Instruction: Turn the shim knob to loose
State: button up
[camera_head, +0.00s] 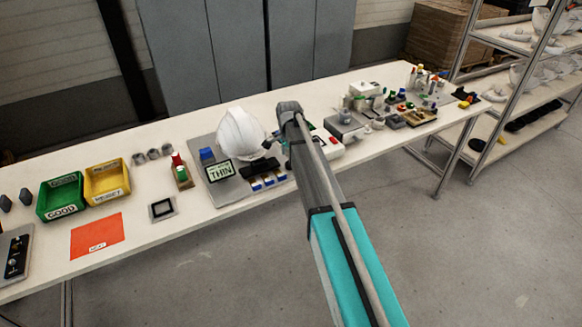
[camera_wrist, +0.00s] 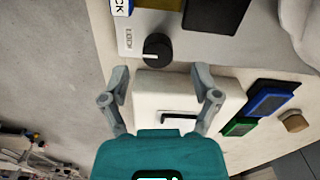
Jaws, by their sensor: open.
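A round black knob (camera_wrist: 157,48) with a white line on its face sits on a light grey plate in the wrist view. A small pale label (camera_wrist: 129,38) with lettering too small to read is just left of it. My gripper (camera_wrist: 160,73) is open, with one grey finger on either side below the knob. In the head view my arm reaches over the table near the white helmet shell (camera_head: 240,135) and hides the knob.
A white block (camera_wrist: 190,92) with a black slot lies under my fingers. Blue (camera_wrist: 270,100) and green (camera_wrist: 239,127) blocks are to the right.

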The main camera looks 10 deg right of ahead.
aim_at(289, 165)
jog(key=shift+f+b, duration=1.2)
jog(key=shift+f, duration=0.3)
grip_shut()
jog(key=shift+d, duration=0.1)
